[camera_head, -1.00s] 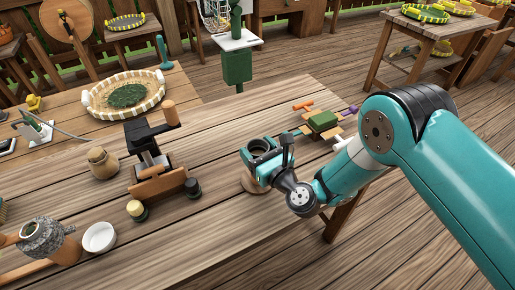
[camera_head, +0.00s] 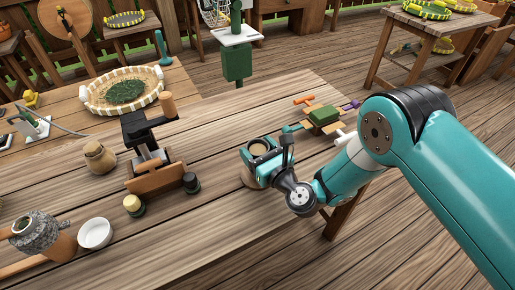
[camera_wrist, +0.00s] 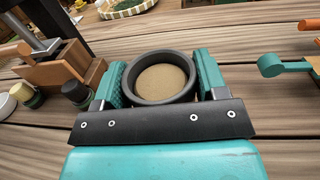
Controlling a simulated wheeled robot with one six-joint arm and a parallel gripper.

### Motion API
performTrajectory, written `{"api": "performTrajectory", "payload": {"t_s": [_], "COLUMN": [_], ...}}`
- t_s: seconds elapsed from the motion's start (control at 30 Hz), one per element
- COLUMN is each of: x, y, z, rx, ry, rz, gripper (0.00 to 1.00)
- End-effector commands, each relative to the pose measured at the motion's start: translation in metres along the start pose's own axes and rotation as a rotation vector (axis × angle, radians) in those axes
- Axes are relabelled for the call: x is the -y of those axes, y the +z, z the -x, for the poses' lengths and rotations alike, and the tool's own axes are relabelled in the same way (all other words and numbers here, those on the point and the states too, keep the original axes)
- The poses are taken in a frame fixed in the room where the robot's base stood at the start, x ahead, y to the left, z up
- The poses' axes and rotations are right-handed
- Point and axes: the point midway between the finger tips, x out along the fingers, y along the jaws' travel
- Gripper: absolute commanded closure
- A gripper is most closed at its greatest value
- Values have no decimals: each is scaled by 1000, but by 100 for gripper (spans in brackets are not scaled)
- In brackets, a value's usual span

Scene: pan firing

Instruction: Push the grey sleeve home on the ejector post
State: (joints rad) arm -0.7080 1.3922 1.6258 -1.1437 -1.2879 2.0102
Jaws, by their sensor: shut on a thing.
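The grey sleeve (camera_wrist: 162,101) is a dark ring held between the two teal fingers of my gripper (camera_wrist: 160,68). In the head view my gripper (camera_head: 262,152) is above the near right part of the table. The tan round top of the ejector post (camera_wrist: 162,80) shows inside the ring, a little below its rim. It also shows in the head view (camera_head: 258,149). The sleeve is around the post. The gripper hides most of its lower edge, so I cannot tell whether it is seated.
A wooden press with a black arm (camera_head: 138,128) stands left of my gripper, with small dark jars (camera_head: 191,183) beside it. A green block with coloured handles (camera_head: 323,116) is at the right. A white bowl (camera_head: 95,233) and grey-necked pot (camera_head: 37,227) are front left.

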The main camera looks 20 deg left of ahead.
Motion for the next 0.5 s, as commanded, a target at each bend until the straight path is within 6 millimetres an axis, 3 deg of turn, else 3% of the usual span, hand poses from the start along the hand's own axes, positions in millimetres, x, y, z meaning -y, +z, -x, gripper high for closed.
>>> {"api": "performTrajectory", "payload": {"t_s": [0.5], "x": [0], "y": [-14], "z": [0], "rx": [1], "ry": [0], "rz": [0], "gripper": [79]}}
